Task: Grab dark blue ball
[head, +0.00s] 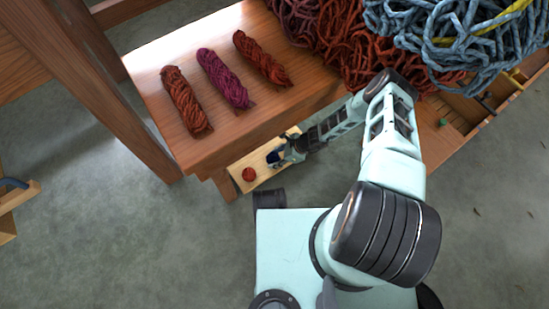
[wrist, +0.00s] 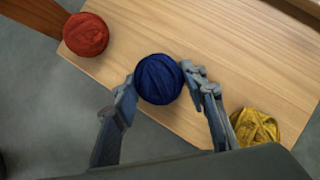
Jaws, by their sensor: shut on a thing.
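The dark blue ball (wrist: 159,79) of wool sits between my gripper's two fingers (wrist: 160,84) in the wrist view. The fingers are shut on it from both sides. It is over the light wooden board (wrist: 220,50); I cannot tell whether it touches the board. In the head view my gripper (head: 279,157) is over the same board, below the table's front edge, and the blue ball is only a small dark patch there.
A red ball (wrist: 86,34) lies to the left on the board and a yellow ball (wrist: 255,127) to the right. A wooden table (head: 225,110) above bears red and purple skeins (head: 224,78). Tangled red and blue-grey wool (head: 450,35) lies at the upper right.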

